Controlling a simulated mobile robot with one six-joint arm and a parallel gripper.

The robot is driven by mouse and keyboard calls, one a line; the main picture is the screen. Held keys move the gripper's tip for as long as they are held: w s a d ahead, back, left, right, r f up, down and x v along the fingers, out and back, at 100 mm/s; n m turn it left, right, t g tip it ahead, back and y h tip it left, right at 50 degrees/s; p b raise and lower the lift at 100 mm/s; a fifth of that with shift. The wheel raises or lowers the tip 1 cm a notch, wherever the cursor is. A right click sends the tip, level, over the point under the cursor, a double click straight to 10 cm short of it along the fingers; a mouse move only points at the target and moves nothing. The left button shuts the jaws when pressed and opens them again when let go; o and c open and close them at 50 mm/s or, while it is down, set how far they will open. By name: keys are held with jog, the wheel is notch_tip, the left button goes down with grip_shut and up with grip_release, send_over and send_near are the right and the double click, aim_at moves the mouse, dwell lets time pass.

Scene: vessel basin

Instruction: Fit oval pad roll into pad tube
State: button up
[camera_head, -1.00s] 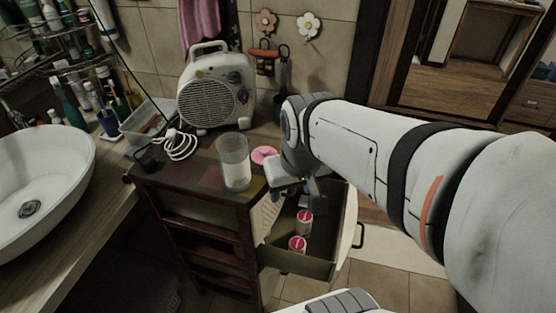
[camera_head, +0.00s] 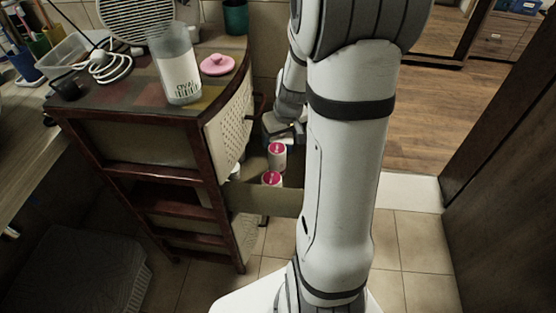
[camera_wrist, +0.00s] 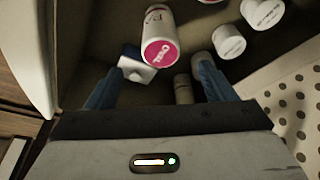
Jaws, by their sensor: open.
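The pad tube (camera_head: 178,75), a clear upright cylinder with a white lower part marked "OVAL", stands open on the cabinet top. Two white rolls with pink ends, a farther one (camera_head: 277,156) and a nearer one (camera_head: 271,180), stand in the open drawer. In the wrist view one pink-ended roll (camera_wrist: 161,50) lies ahead of the fingers; its lettering is too small to read surely. My gripper (camera_wrist: 152,75) is open and empty, with blue fingers reaching down into the drawer. In the head view my arm partly hides it and the drawer.
A pink lid (camera_head: 217,65) lies beside the tube. White round containers (camera_wrist: 229,42), a small white-and-blue box (camera_wrist: 137,66) and a short cylinder (camera_wrist: 183,90) are in the drawer. The dotted drawer front (camera_wrist: 291,108) stands close on the right in the wrist view.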

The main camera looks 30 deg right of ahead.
aim_at(278, 149)
jog(key=b+x, duration=0.2)
jog(key=x, duration=0.7)
jog(key=shift+f, duration=0.35)
jog(key=shift+r, duration=0.1)
jog(key=c, duration=1.1)
